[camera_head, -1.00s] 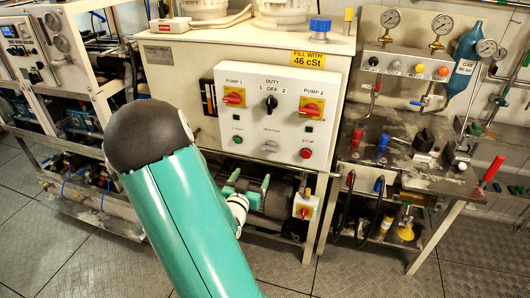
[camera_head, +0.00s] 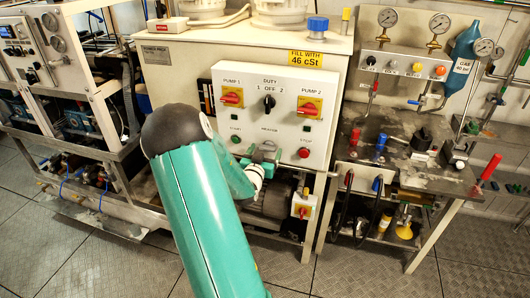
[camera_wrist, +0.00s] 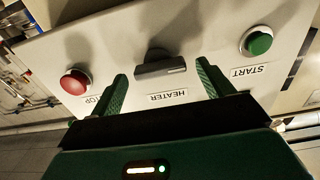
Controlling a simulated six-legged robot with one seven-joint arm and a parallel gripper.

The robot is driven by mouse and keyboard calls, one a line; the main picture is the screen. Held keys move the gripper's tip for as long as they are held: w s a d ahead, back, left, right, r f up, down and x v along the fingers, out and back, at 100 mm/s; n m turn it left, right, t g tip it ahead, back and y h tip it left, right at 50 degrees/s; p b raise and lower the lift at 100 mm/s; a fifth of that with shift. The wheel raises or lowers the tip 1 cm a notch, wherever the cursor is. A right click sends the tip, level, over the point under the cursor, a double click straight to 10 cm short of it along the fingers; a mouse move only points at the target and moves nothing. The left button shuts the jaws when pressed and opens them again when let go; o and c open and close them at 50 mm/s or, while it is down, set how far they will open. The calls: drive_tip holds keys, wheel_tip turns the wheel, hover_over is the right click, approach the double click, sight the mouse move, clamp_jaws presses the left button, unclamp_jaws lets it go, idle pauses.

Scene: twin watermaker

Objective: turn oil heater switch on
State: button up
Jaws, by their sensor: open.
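The heater switch is a dark rotary knob (camera_wrist: 162,64) on the pale control panel (camera_wrist: 120,35), seen upside down in the wrist view above its HEATER label. It lies between the two green fingers of my gripper (camera_wrist: 160,85), which are apart and not shown touching it. In the head view my gripper (camera_head: 262,158) is at the lower middle of the white panel (camera_head: 290,80) and hides the knob. A red stop button (camera_wrist: 74,81) and a green start button (camera_wrist: 257,41) flank the knob in the wrist view.
Two red-and-yellow pump switches (camera_head: 231,97) (camera_head: 309,107) and a black duty knob (camera_head: 269,102) sit higher on the panel. A motor (camera_head: 275,194) is below. A workbench (camera_head: 400,170) with gauges stands at right.

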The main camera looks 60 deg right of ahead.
drive_tip(key=shift+d, duration=0.1)
drive_tip(key=c, duration=1)
drive_tip(key=shift+m, duration=0.3)
drive_tip(key=m, duration=0.8)
drive_tip(key=shift+s+m, duration=0.15)
drive_tip(key=shift+m, duration=0.25)
drive_tip(key=m, duration=0.3)
drive_tip(key=shift+m, duration=0.3)
drive_tip(key=m, duration=0.4)
drive_tip(key=shift+m, duration=0.4)
